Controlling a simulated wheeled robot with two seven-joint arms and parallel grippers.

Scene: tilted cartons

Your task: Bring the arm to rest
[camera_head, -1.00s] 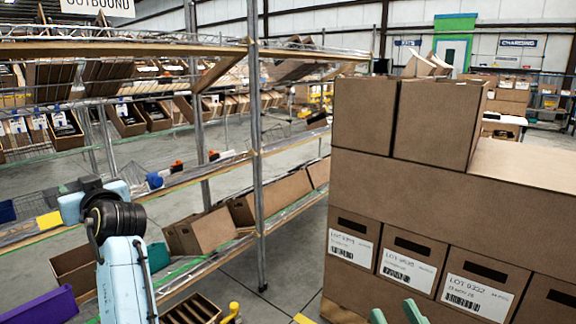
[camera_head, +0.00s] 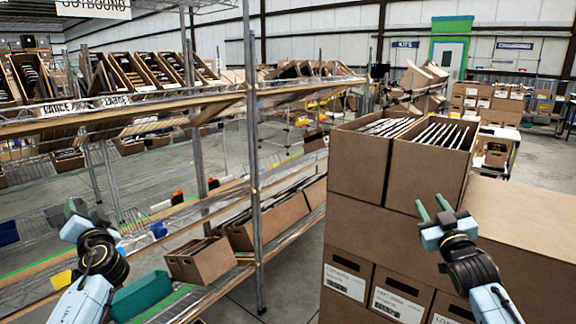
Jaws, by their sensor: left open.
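My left gripper (camera_head: 75,210) is at the lower left, on a light blue arm with a black wrist. It is open with nothing seen between its fingers, and it appears in front of the metal shelf rack (camera_head: 256,190). My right gripper (camera_head: 429,205) is at the lower right, with its two green fingers pointing up and apart. It is open and empty. It appears in front of the stacked brown cartons (camera_head: 375,228), just below the open-topped carton (camera_head: 425,172); whether it touches them cannot be told.
Another open carton with files (camera_head: 361,165) stands beside it on the stack. A tilted brown carton (camera_head: 200,262) and a teal bin (camera_head: 140,296) sit on the lower shelf near my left arm. Grey floor (camera_head: 300,262) shows between rack and stack.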

